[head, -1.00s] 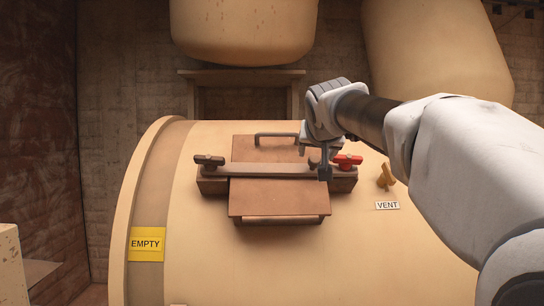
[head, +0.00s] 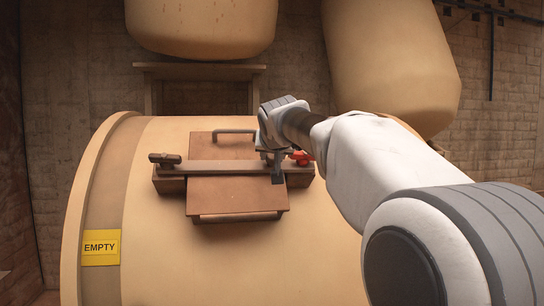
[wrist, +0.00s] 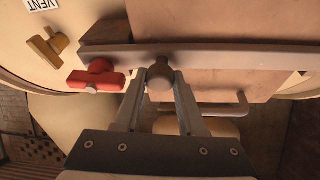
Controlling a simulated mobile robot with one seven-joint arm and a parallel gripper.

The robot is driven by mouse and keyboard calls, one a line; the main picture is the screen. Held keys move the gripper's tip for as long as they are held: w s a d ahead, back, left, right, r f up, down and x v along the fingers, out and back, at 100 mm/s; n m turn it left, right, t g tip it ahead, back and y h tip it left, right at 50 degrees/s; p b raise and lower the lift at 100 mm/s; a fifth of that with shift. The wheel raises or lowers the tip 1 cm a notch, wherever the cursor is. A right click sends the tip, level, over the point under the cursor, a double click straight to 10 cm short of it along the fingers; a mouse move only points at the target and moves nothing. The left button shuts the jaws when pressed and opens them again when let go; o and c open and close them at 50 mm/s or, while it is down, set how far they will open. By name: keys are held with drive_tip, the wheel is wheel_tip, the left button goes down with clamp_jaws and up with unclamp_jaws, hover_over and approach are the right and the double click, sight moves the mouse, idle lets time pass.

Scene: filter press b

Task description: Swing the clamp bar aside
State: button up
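The clamp bar (head: 225,166) is a long brown-grey bar lying straight across the square brown hatch lid (head: 238,194) on the cream vessel. A dark wing knob (head: 164,159) sits at its left end and a red wing knob (head: 301,158) at its right end. In the wrist view the bar (wrist: 225,57) shows the red knob (wrist: 97,77) and a round grip knob (wrist: 159,79). My gripper (head: 276,176) is at the bar's right part. In the wrist view my gripper's fingers (wrist: 161,84) stand on both sides of the grip knob; I cannot tell whether they press on it.
The lid has an upper handle (head: 235,132) and a lower edge bar (head: 238,217). A yellow EMPTY label (head: 101,247) is on the vessel's left. A yellow vent valve (wrist: 48,46) sits beyond the red knob. Large cream tanks (head: 205,25) stand behind.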

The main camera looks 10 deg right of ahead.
clamp_jaws()
idle(1.0)
